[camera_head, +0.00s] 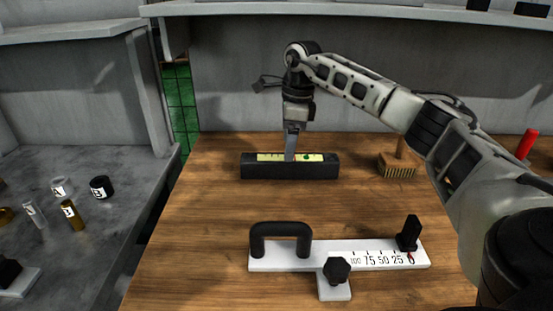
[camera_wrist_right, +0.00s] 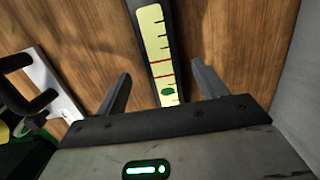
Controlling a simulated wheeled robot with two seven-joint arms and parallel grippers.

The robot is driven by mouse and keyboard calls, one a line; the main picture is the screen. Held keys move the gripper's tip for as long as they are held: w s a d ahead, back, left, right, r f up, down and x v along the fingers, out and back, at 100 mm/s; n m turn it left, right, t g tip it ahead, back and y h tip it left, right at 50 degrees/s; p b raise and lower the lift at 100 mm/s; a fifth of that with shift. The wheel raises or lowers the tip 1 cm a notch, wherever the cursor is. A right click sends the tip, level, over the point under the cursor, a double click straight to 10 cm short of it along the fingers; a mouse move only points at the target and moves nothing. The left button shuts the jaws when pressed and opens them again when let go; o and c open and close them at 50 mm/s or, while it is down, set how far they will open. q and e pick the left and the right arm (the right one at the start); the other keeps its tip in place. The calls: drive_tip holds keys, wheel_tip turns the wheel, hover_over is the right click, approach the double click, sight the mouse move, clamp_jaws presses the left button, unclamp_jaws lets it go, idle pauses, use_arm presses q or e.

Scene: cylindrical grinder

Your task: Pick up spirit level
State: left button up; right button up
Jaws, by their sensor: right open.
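The spirit level is a black bar (camera_head: 318,171) with a yellow-green scale window, lying on the wooden table (camera_head: 200,215) toward the back. In the right wrist view the spirit level (camera_wrist_right: 155,40) runs up the middle, showing red lines and a dark green bubble. My right gripper (camera_head: 292,157) points down over the middle of the level. In the right wrist view its fingers (camera_wrist_right: 160,88) are apart, one on each side of the level, with gaps to it. I cannot tell how far above the table the fingertips are. My left gripper is not in view.
A white ruler fixture (camera_head: 315,258) with black handle and knob lies in front. A brush (camera_head: 397,170) and a red cylinder (camera_head: 527,144) are at right. A grey bench (camera_head: 105,235) with small labelled containers is at left. A grey wall stands behind the table.

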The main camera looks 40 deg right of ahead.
sight(290, 166)
drive_tip(key=shift+s+f, duration=0.4)
drive_tip(key=shift+f, duration=0.4)
drive_tip(key=shift+w+d+f, duration=0.1)
drive_tip(key=shift+w+f, duration=0.05)
drive_tip(key=shift+f, duration=1.05)
drive_tip(key=shift+w+d+f, duration=0.1)
drive_tip(key=shift+w+f, duration=0.05)
drive_tip(key=shift+f, duration=1)
drive_tip(key=c, duration=1.5)
drive_tip(key=shift+w+r, duration=0.1)
clamp_jaws()
